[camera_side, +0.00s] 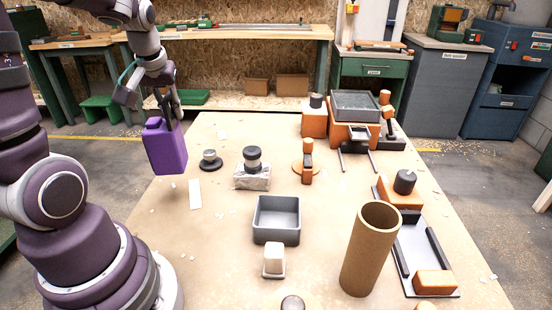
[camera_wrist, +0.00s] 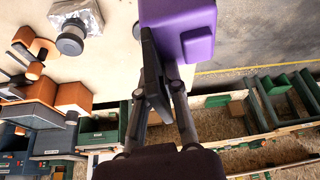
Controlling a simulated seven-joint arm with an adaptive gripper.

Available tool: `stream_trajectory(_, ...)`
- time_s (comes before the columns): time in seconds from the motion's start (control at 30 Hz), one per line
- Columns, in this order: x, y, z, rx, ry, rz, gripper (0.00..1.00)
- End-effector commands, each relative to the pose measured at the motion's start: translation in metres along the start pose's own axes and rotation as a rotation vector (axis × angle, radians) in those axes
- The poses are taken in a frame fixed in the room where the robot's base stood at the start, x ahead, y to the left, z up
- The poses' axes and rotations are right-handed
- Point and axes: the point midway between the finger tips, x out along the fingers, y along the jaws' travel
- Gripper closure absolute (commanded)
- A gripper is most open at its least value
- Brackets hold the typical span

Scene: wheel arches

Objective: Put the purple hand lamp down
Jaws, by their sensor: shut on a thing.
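The purple hand lamp (camera_side: 166,148) is a boxy purple body held in the air at the left edge of the table in the side view. My gripper (camera_side: 170,112) is above it and shut on its top part. In the wrist view the lamp (camera_wrist: 185,25) fills the top middle, with my gripper's fingers (camera_wrist: 165,62) against it. The exact grip point is partly hidden by the fingers. The lamp looks roughly upright, and no contact with the table (camera_side: 222,215) shows.
A dark round piece (camera_side: 210,160) and a dark knob on a silver block (camera_side: 252,172) stand right of the lamp. A grey open tray (camera_side: 277,218), a white block (camera_side: 274,261) and a brown tube (camera_side: 370,250) stand nearer. A pale strip (camera_side: 195,194) lies on bare tabletop.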

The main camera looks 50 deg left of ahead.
Motion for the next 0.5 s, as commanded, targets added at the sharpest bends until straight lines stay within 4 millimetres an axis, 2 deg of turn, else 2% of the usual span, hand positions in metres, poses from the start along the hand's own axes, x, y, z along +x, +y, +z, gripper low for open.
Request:
stream_trajectory(0.13,-0.016,0.01,-0.01,0.041,0.001,0.018,1.0)
stream_trajectory(0.23,-0.019,0.036,-0.014,0.148,-0.006,0.061,1.0)
stream_trajectory(0.37,-0.023,0.091,-0.015,0.37,-0.016,0.151,1.0)
stream_trajectory(0.5,-0.031,0.159,0.0,0.658,-0.024,0.268,1.0)
